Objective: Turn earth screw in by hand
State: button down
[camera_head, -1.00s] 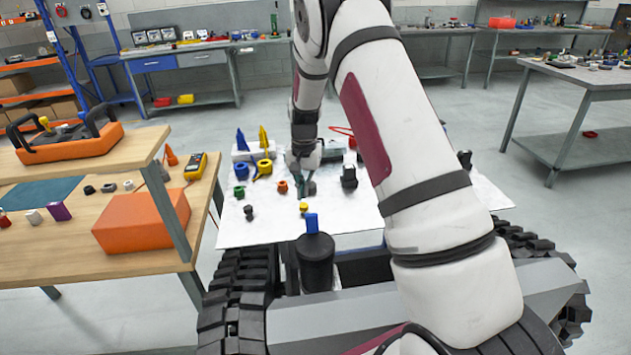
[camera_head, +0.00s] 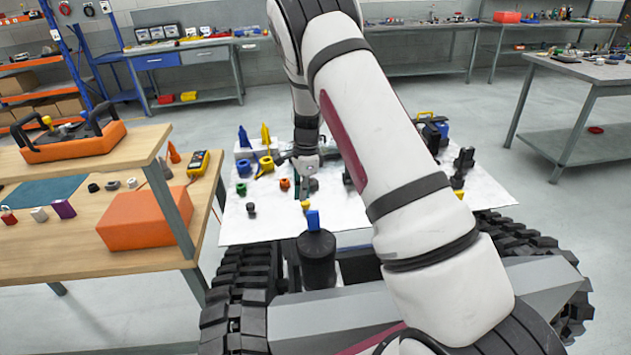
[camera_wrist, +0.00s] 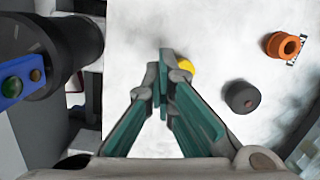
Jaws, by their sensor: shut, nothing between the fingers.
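My gripper (camera_head: 307,188) is low over the white tabletop (camera_head: 262,222), partly in the arm's shadow. In the wrist view its two green-padded fingers (camera_wrist: 163,85) meet at the tips, shut and empty. A small yellow piece (camera_wrist: 185,67) sits just right of the fingertips, partly hidden by them; in the head view a yellow-topped piece (camera_head: 306,205) stands just in front of my gripper. A dark round knob (camera_wrist: 241,97) with a red spot and an orange ring-shaped piece (camera_wrist: 283,45) lie farther right. I cannot tell which piece is the earth screw.
A black cylinder (camera_head: 316,262) with a blue block (camera_head: 313,220) stands at the table's near edge. Blue and yellow cones (camera_head: 265,135) and small coloured parts stand at the back left. Black parts (camera_head: 464,160) stand at the right. A wooden bench (camera_head: 120,258) is at left.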

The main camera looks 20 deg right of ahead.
jog(key=shift+w+a+f+m, duration=0.15)
jog(key=shift+f+m, duration=0.1)
jog(key=shift+m, duration=0.25)
jog(key=shift+w+a+f+m, duration=0.15)
jog(key=shift+f+m, duration=0.1)
jog(key=shift+m, duration=0.25)
jog(key=shift+d+f+m+p, duration=0.15)
jog(key=shift+f+m+p, duration=0.2)
jog(key=shift+m, duration=0.45)
jog(key=m, duration=0.2)
jog(key=f+m, duration=0.1)
jog(key=m, duration=0.2)
jog(key=shift+w+f, duration=0.1)
jog(key=shift+w, duration=0.05)
jog(key=c, duration=2.3)
grip_release()
jog(key=o, duration=0.9)
jog(key=shift+o, duration=0.2)
